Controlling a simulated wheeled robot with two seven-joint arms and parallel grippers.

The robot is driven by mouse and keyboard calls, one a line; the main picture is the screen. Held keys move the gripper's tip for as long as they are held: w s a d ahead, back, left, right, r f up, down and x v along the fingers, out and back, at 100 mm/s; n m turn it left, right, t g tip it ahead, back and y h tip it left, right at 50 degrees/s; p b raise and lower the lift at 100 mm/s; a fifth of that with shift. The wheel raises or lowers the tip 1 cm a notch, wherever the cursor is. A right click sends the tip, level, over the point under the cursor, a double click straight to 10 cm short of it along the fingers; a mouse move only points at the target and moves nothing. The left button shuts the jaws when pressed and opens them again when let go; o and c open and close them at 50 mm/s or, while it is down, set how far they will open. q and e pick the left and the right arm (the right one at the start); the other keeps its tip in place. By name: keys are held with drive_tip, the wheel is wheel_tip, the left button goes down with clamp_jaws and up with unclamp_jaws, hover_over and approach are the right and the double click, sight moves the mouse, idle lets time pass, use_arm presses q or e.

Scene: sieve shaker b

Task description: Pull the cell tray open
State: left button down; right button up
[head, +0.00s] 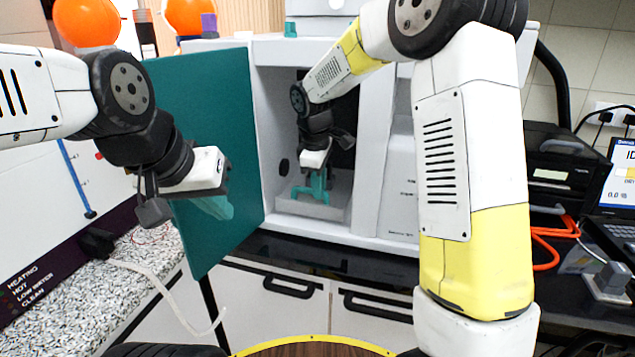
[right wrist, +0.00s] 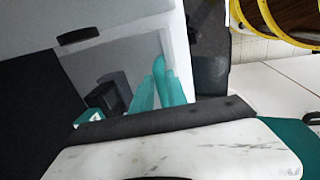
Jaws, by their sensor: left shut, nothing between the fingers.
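The cell tray appears to be the pale grey drawer-like part (head: 338,205) low inside the white cabinet's open bay. My right gripper (head: 313,190) reaches into the bay, its teal fingers pointing down in front of the tray. In the right wrist view its teal fingers (right wrist: 160,88) stand against a pale grey surface. I cannot tell whether they touch or grip anything, and any tray handle is not clearly seen. My left gripper (head: 210,202) is shut and empty, in front of the teal door.
The teal door (head: 215,130) stands swung open on the bay's left. The white cabinet (head: 375,165) stands on a black worktop (head: 330,257). A black device (head: 550,165) and a laptop (head: 615,200) sit at the right. A speckled counter (head: 120,285) lies at the left.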

clamp_jaws()
idle(1.1)
drive_tip(key=shift+s, duration=0.1)
drive_tip(key=s+a, duration=0.3)
drive_tip(key=s, duration=0.7)
drive_tip(key=s+a, duration=0.3)
drive_tip(key=s, duration=0.7)
drive_tip(key=shift+s+a, duration=0.25)
drive_tip(key=shift+a, duration=0.15)
drive_tip(key=shift+s, duration=0.1)
drive_tip(key=o, duration=0.6)
unclamp_jaws()
